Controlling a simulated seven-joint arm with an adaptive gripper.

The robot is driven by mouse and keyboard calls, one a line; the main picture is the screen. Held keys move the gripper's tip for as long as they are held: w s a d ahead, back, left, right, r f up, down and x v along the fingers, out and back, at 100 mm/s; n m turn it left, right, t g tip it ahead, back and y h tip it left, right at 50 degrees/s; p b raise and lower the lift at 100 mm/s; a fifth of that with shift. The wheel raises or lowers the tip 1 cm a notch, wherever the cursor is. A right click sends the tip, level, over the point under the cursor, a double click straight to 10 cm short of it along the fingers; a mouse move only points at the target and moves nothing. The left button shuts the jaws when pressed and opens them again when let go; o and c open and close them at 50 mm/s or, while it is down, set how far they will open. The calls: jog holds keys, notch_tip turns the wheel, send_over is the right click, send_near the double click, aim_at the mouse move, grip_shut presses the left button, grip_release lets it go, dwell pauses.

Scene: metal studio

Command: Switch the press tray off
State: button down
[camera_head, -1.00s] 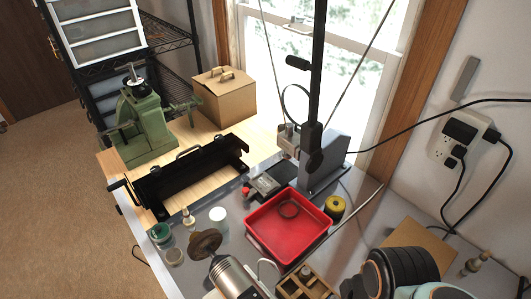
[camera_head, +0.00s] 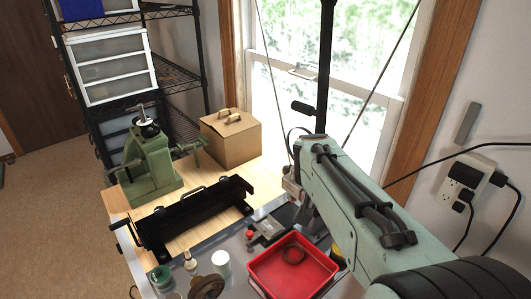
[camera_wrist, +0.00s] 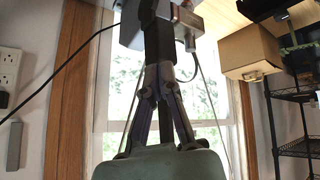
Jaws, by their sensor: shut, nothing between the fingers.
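A red tray (camera_head: 275,278) with a dark ring in it lies on the bench at the bottom of the head view. A small dark box (camera_head: 270,226) with a red knob (camera_head: 249,235) sits behind its left side. A tall black press column (camera_head: 325,60) stands before the window; my arm hides its base. I cannot tell which part is the switch or its state. My gripper (camera_wrist: 158,78) is shut and empty in the wrist view, its fingertips in front of the dark column, contact unclear. In the head view my arm mostly hides it.
A green press (camera_head: 155,165) and a black metal frame with handles (camera_head: 190,218) stand left on the bench. A cardboard box (camera_head: 230,140) sits at the back. A white cup (camera_head: 221,262) and small jars are near the front. Cables run from a wall outlet (camera_head: 463,180) at right.

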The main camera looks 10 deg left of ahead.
aim_at(272, 219)
jog(key=w+a+f+n, duration=0.2)
jog(key=w+a+f, duration=0.2)
jog(key=a+f, duration=0.35)
jog(key=s+a+f+n+g, duration=0.1)
jog(key=s+a+f+n, duration=0.2)
jog(key=a+f, duration=0.8)
jog(key=shift+s+a+f+n, duration=0.3)
jog(key=shift+s+a+f, duration=0.05)
jog(key=shift+s+a, duration=0.15)
jog(key=x, duration=1)
jog(key=shift+d, duration=0.2)
jog(key=w+d, duration=0.7)
jog(key=shift+w+d, duration=0.35)
